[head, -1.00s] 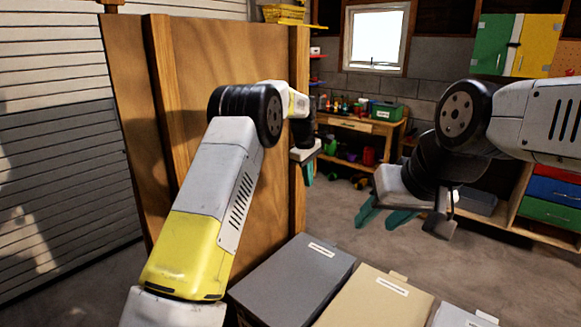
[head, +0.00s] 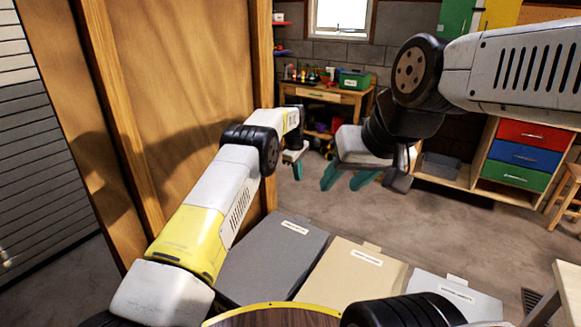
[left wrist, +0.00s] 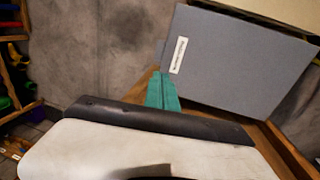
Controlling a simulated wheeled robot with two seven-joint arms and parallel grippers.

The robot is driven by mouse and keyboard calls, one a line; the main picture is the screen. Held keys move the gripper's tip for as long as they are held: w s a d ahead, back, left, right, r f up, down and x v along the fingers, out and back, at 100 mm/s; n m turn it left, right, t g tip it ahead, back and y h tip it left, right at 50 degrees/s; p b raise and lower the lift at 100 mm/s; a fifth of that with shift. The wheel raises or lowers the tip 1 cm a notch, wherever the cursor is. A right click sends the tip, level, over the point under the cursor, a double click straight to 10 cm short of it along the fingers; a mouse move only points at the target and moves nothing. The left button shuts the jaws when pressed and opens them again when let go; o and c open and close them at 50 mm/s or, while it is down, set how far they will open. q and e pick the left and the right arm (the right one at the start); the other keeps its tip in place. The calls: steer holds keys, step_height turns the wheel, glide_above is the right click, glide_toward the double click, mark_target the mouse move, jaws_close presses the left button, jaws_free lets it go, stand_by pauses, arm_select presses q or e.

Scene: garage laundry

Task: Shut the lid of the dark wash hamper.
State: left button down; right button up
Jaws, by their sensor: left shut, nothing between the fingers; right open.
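The dark wash hamper's grey lid (head: 268,262) is at the lower middle of the head view, with a white label near its far edge. It lies about flat, like the lids beside it; I cannot tell whether it is fully down. The lid (left wrist: 245,60) also fills the upper right of the left wrist view. My left gripper (head: 297,172) is shut and empty, beyond the lid's far edge in the head view. In the left wrist view its teal fingers (left wrist: 162,92) show beside the lid's labelled edge; contact is unclear. My right gripper (head: 347,182) is open and empty, further right.
A beige hamper (head: 350,275) and a pale grey one (head: 455,292) stand to the right of the dark one. A tall wooden panel (head: 180,110) stands close on the left. A workbench (head: 325,93) and drawers (head: 535,155) are behind. The floor between is clear.

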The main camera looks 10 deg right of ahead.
stand_by(0.4)
arm_select(q)
steer(key=s+a+r+m, duration=0.1)
steer(key=a+r, duration=0.2)
steer(key=r, duration=0.6)
steer(key=s+a+r, duration=0.2)
steer(key=a+r, duration=0.2)
steer(key=r, duration=0.4)
steer(key=s+a+r+m+t+h, duration=0.1)
steer(key=s+a+r+m+t, duration=0.15)
steer(key=s+a+r, duration=0.95)
steer(key=s+a+r+m, duration=0.2)
steer(key=s+r, duration=0.2)
steer(key=s, duration=0.3)
steer(key=s+a+f+m, duration=0.1)
steer(key=s+a, duration=0.1)
steer(key=s, duration=0.6)
steer(key=s+a+f+m+t, duration=0.1)
steer(key=s+f+m, duration=0.1)
steer(key=s, duration=0.6)
steer(key=s+a+f+m+t, duration=0.1)
steer(key=s+a+f+m, duration=0.1)
steer(key=s, duration=0.7)
steer(key=shift+a+f, duration=0.25)
steer(key=shift+a, duration=0.05)
steer(key=shift+s+m, duration=0.1)
steer(key=shift+m, duration=0.15)
